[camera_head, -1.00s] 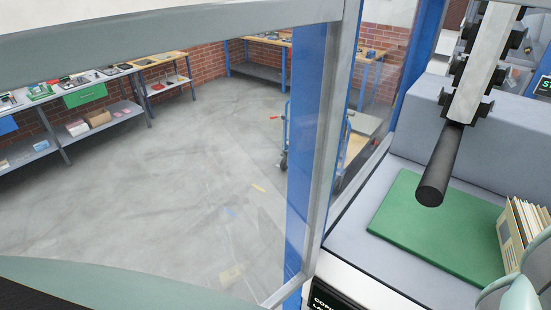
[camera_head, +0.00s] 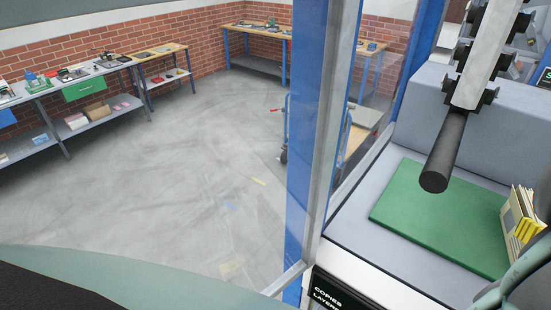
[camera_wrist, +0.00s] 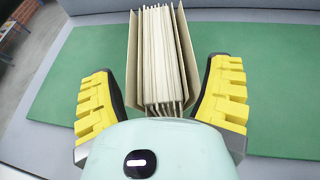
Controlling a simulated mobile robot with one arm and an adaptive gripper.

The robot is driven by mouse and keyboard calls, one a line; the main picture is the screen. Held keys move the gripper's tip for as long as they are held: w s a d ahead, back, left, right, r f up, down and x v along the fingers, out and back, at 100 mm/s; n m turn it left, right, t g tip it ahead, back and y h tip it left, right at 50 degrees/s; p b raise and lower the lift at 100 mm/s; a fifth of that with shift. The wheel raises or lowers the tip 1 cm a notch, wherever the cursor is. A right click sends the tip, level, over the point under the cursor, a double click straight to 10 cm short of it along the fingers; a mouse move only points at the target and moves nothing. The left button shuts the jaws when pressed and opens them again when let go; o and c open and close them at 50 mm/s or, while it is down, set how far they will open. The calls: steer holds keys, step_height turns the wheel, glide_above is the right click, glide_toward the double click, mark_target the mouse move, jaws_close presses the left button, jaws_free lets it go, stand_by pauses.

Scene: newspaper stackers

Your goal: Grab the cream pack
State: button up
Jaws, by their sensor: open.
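The cream pack (camera_wrist: 160,50) is a bundle of upright cream sheets between two tan cover boards. It stands on the green mat (camera_wrist: 70,60). In the head view the pack (camera_head: 511,224) is at the right edge, partly hidden by my gripper. My gripper (camera_wrist: 164,92) is open, with one yellow ribbed finger on each side of the near part of the pack. A gap shows between each finger and the covers in the wrist view.
A black cylinder (camera_head: 440,165) on a pale bar hangs over the mat (camera_head: 420,210). A raised grey block (camera_head: 450,110) stands behind it. A blue post (camera_head: 305,150) and clear panel edge the station on the left. Workbenches and open floor (camera_head: 170,190) lie beyond.

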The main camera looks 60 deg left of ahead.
mark_target(543, 225)
steer(key=shift+b+x, duration=0.45)
steer(key=shift+x, duration=1.85)
steer(key=shift+s, duration=0.1)
jaws_close()
